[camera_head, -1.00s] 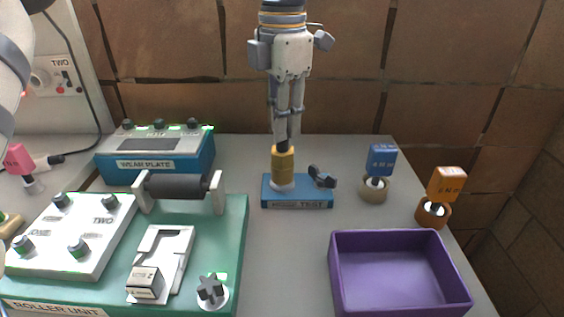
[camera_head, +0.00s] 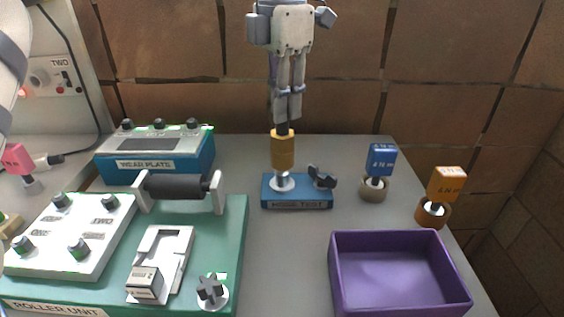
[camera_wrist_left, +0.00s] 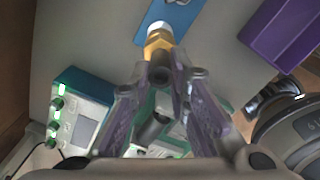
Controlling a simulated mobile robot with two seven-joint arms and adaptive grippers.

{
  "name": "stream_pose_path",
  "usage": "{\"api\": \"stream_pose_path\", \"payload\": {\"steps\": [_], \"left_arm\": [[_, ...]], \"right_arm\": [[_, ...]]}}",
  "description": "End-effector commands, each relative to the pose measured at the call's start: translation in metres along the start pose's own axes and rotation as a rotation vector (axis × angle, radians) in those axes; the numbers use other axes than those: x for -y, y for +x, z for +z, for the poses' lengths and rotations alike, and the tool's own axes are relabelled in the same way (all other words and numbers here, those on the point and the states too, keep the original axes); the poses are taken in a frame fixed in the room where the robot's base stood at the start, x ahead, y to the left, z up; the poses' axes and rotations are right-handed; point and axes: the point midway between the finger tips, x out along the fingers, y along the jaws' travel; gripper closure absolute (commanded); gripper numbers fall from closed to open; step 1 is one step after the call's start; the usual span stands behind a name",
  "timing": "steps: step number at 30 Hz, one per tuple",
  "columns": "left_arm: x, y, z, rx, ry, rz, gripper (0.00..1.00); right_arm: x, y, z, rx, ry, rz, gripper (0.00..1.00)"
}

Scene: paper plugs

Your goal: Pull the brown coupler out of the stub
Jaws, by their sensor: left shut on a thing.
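The brown coupler (camera_head: 283,151) is an upright golden-brown cylinder, and it also shows in the left wrist view (camera_wrist_left: 157,43). My left gripper (camera_head: 283,126) comes down from above and is shut on its top end. The white stub (camera_head: 281,182) stands on a blue base (camera_head: 297,203) directly below the coupler, and its white end shows in the left wrist view (camera_wrist_left: 160,28). More of the stub shows under the coupler's lower edge. I cannot tell whether the coupler is fully clear of it. My right gripper is not in view.
A dark wing knob (camera_head: 322,178) sits on the blue base beside the stub. A green roller unit (camera_head: 236,235) and a blue wear-plate box (camera_head: 190,160) stand to the left. Blue (camera_head: 382,160) and orange (camera_head: 447,184) tagged plugs and a purple tray (camera_head: 400,238) are to the right.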

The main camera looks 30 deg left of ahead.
Motion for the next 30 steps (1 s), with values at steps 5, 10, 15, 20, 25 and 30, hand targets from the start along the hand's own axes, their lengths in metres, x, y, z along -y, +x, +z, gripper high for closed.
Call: {"api": "stream_pose_path", "payload": {"steps": [5, 10, 15, 20, 25, 30], "left_arm": [[0.000, 0.000, 0.000, 0.000, 0.000, 0.000, 1.00], [0.000, -0.004, 0.000, 0.001, 0.000, 0.001, 1.00], [0.000, -0.016, 0.000, 0.001, 0.000, 0.001, 1.00], [0.000, -0.028, 0.000, 0.001, 0.000, 0.001, 1.00], [0.000, -0.030, 0.000, 0.000, 0.000, 0.001, 1.00], [0.001, -0.030, 0.001, 0.000, -0.004, 0.001, 1.00]], "right_arm": [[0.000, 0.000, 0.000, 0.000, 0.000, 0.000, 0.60], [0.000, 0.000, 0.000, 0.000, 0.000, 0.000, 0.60], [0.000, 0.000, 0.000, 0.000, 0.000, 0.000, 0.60], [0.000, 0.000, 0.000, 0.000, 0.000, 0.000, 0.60], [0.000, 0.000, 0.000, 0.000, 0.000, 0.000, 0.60], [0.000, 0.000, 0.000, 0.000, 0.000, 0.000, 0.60]]}}
